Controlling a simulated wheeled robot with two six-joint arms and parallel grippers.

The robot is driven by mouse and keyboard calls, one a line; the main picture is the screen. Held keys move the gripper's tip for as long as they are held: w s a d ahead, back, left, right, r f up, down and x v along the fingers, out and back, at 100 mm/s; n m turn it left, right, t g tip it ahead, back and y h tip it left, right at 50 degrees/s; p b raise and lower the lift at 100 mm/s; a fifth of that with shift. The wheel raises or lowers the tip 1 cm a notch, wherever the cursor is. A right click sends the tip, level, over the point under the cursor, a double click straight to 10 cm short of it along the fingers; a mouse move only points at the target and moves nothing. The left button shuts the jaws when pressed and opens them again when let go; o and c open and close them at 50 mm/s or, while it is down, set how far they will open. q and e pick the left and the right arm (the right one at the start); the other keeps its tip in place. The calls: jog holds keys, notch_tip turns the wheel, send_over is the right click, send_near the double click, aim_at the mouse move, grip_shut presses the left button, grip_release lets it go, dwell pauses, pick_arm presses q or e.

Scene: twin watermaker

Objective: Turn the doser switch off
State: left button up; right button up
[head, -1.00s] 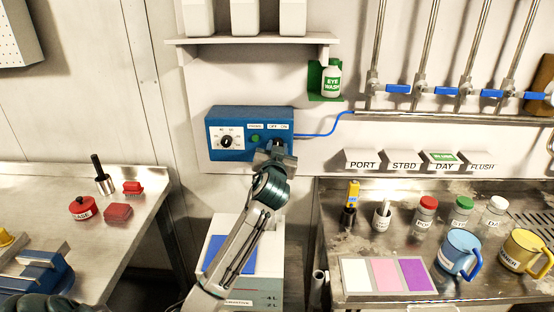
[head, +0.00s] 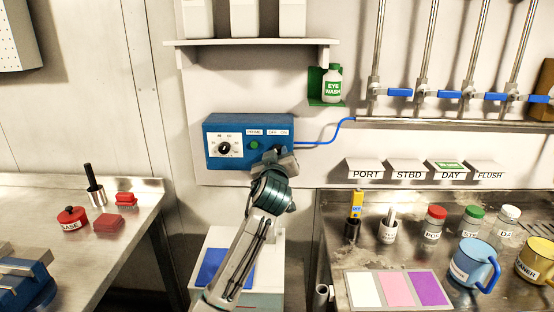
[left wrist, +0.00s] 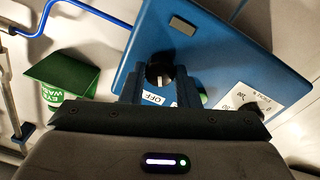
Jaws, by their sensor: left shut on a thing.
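The blue doser box (head: 213,130) is on the wall in the head view, with a white dial, a green button and OFF and ON labels. It also shows in the left wrist view (left wrist: 215,55). The black doser switch (left wrist: 158,70) sits between the fingers of my left gripper (left wrist: 160,82), which is shut on it. A pale mark shows on the switch, and the OFF label (left wrist: 153,98) is close below it. In the head view my left gripper (head: 279,154) covers the switch, so its setting is hidden there. My right gripper is out of view.
A blue hose (head: 325,141) leaves the box to the right. A green eye-wash holder (head: 316,98) hangs above right, under a shelf (head: 250,43). Benches stand left (head: 140,205) and right (head: 325,235), with cups and jars on the right one.

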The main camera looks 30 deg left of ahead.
pick_arm(q)
jog(key=shift+f, duration=0.1)
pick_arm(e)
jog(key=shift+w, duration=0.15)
pick_arm(q)
jog(key=o, duration=1)
jog(key=shift+c, duration=0.2)
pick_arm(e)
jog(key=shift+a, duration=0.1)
pick_arm(q)
jog(key=shift+s+d, duration=0.15)
jog(key=shift+s, duration=0.05)
jog(key=b+v, duration=0.2)
jog(key=v, duration=0.8)
jog(key=shift+s, duration=0.15)
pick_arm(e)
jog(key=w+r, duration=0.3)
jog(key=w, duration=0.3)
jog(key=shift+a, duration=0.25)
pick_arm(q)
jog(key=shift+d, duration=0.15)
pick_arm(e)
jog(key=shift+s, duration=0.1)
